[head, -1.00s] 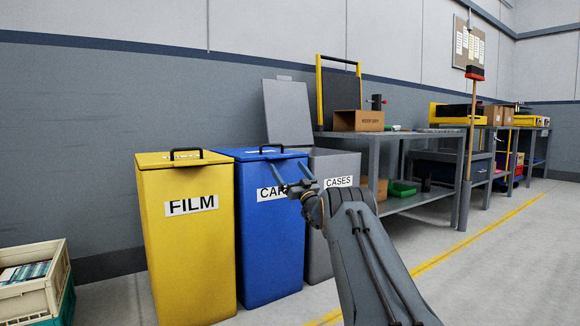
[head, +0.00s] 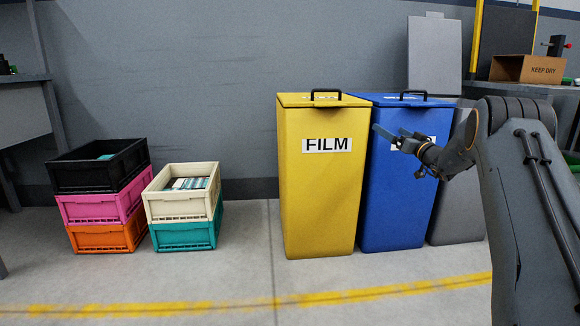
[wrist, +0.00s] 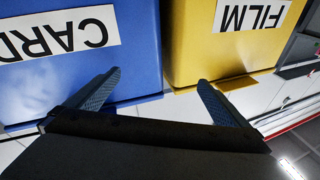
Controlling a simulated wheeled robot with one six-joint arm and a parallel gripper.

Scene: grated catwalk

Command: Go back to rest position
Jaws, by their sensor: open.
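My gripper (head: 388,136) is at the end of my bent arm at the right of the head view. It appears in front of the blue bin (head: 395,205), partly covering that bin's label. In the wrist view its two fingers (wrist: 158,95) are spread apart with nothing between them. That view is upside down and shows the blue bin (wrist: 80,65) with its CARD label and the yellow FILM bin (wrist: 215,45) beyond the fingers. I cannot tell how far the fingers are from the bins.
The yellow bin (head: 315,200) and a grey bin (head: 455,215) flank the blue one. Stacked crates, a black one (head: 75,178) on top and a cream one (head: 180,207) beside, stand left. Floor before the yellow line (head: 230,302) is clear.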

